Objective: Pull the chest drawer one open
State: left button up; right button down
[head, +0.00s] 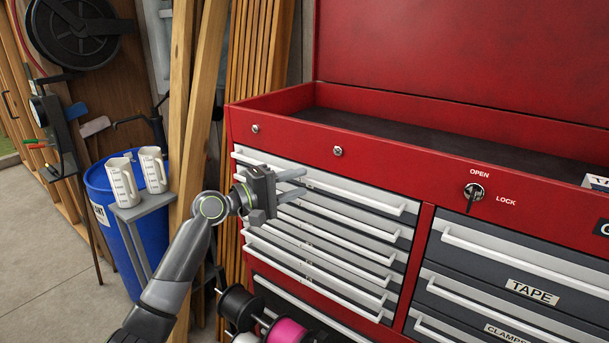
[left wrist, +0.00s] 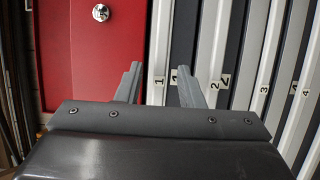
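The chest drawer one (head: 355,194) is the top drawer in the left bank of the red tool chest, with a long white handle. It looks closed, flush with the drawers below it. In the left wrist view its front (left wrist: 158,45) carries the label 1 and appears between my fingers. My left gripper (head: 298,184) is in front of the upper left drawers; it also shows in the left wrist view (left wrist: 160,80). Its fingers are apart and hold nothing. I cannot tell whether they touch the handle. My right gripper is not in view.
The red chest (head: 438,165) has more drawers below and on the right, and a lock with a key (head: 473,192). A blue bin (head: 150,232), two measuring jugs (head: 153,169), wooden planks (head: 203,100) and spools (head: 287,331) are close to my left arm.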

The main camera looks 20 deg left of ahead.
pick_arm(q)
jog(key=shift+x, duration=1.35)
jog(key=shift+c, duration=0.3)
grip_shut()
